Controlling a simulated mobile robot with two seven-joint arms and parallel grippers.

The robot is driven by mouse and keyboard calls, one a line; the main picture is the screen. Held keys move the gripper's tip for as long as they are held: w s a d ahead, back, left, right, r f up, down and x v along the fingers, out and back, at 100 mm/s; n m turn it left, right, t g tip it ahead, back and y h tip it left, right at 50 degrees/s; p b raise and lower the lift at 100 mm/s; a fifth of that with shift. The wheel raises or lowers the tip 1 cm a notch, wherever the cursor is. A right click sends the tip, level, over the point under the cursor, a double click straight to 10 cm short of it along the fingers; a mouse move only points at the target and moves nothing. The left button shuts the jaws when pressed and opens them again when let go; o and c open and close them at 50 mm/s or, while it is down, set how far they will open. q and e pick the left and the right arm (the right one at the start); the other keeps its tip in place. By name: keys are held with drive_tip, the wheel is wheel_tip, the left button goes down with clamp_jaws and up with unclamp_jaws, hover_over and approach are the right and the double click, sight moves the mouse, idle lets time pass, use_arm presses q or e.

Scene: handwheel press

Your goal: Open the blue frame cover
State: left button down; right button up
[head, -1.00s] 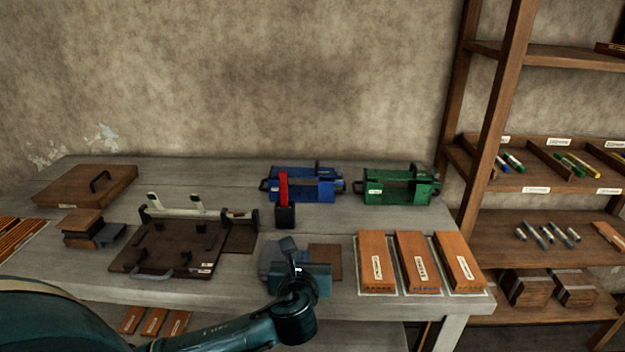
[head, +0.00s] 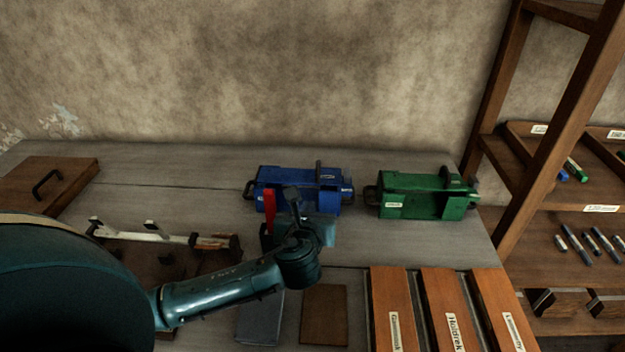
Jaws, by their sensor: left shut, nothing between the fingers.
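The blue frame (head: 303,183) stands at the back middle of the table, with dark handles at its ends and a dark upright piece on top. Its front is partly hidden by my left gripper. My left gripper (head: 292,195) is shut and empty, in front of the blue frame in the picture. I cannot tell whether it touches the frame. Whether the blue cover is open or closed is hard to tell at this size. My right gripper is not in view.
A green frame (head: 425,197) stands to the right of the blue one. A red upright piece (head: 269,208) shows just left of my gripper. Wooden blocks with labels (head: 445,305) lie at the front right, and a wooden lid (head: 50,185) lies at the left.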

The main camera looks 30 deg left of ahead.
use_arm(q)
approach(299, 170)
drive_tip(key=w+f, duration=0.1)
drive_tip(key=w+d+f, duration=0.1)
drive_tip(key=f, duration=0.1)
drive_tip(key=w+d+f, duration=0.1)
drive_tip(key=w, duration=0.1)
drive_tip(key=shift+w+f, duration=0.1)
drive_tip(key=shift+f, duration=0.2)
drive_tip(key=shift+w, duration=0.1)
